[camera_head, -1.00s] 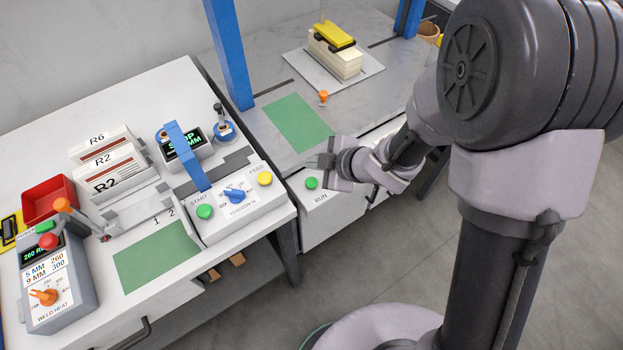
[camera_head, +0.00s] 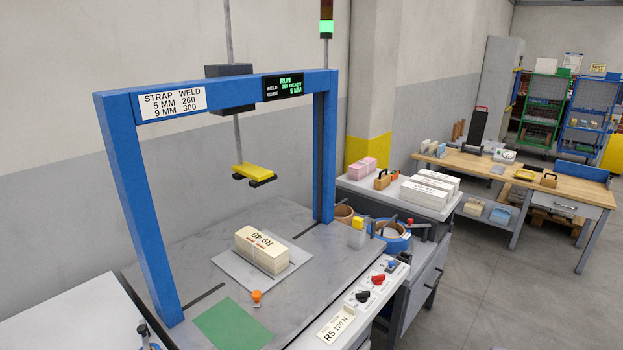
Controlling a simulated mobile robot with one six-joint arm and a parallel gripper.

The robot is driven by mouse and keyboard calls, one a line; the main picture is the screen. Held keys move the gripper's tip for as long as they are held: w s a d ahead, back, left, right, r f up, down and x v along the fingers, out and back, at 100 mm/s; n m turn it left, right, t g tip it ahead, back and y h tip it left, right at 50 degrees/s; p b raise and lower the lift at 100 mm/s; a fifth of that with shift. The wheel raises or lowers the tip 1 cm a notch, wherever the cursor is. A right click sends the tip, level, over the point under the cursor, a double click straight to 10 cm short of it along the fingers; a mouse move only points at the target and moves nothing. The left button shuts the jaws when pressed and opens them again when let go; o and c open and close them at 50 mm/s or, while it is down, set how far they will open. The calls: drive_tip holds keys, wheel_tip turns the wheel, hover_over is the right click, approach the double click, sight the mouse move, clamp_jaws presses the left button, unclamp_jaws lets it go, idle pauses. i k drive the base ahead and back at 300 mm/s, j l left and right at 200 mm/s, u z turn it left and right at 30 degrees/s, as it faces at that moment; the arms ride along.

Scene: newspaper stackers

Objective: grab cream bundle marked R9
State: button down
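The cream bundle (camera_head: 262,256) lies on a pale square plate (camera_head: 228,267) on the grey strapping table. Its top is marked "R9 40", with small red marks on the side. A yellow press pad (camera_head: 252,172) with a black underside hangs on a rod, clear above the bundle. My gripper is outside this view, so its state does not show.
A blue frame (camera_head: 222,95) with two posts arches over the table. Its display reads RUN, READY, 5 MM. An orange knob (camera_head: 257,297) and a green mat (camera_head: 231,325) lie in front of the bundle. White bundles (camera_head: 425,193) stand on a side table at right.

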sight(266, 252)
drive_tip(key=i+l+u, duration=0.25)
drive_tip(key=i+u, duration=0.15)
drive_tip(key=i+l+u, duration=0.95)
drive_tip(key=l+u, duration=0.3)
drive_tip(key=l, duration=0.1)
